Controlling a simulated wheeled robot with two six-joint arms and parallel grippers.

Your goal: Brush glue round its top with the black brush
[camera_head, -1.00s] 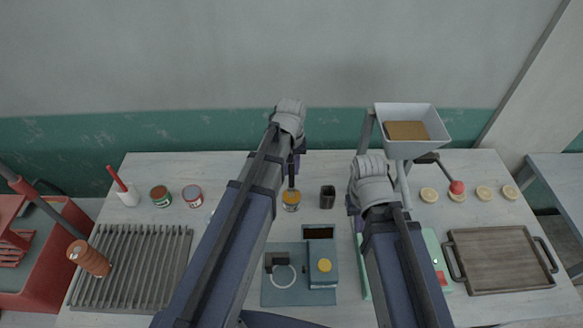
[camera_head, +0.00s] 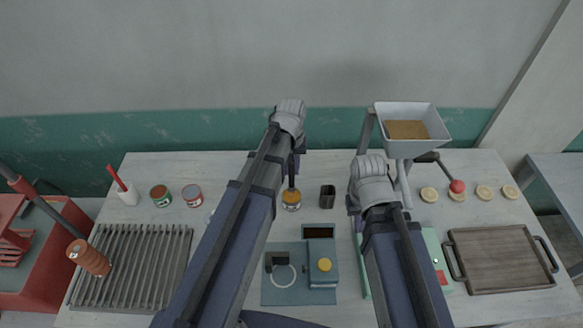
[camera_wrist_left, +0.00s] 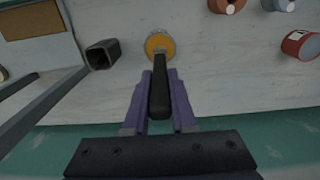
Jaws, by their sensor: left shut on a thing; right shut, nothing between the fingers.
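My left gripper (camera_head: 296,165) is shut on the black brush (camera_head: 292,178), above the back middle of the table. In the left wrist view the brush handle (camera_wrist_left: 160,92) sits between the purple fingers. The brush's lower end is at a small round glue pot (camera_head: 291,201) with orange-yellow contents, which also shows in the left wrist view (camera_wrist_left: 159,43). The bristles are hidden, and I cannot tell how deep they are. My right gripper (camera_head: 353,208) is shut and empty, right of a dark square cup (camera_head: 328,197). The cup stands upright and also shows in the left wrist view (camera_wrist_left: 101,55).
A blue-grey mat (camera_head: 280,297) holds a pale ring (camera_head: 284,276) and a blue box (camera_head: 322,265) with a yellow knob. A ribbed rack (camera_head: 130,268) is at left, a wooden tray (camera_head: 498,260) at right. A hopper (camera_head: 411,148) stands behind right. Two small cans (camera_head: 191,195) are at left.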

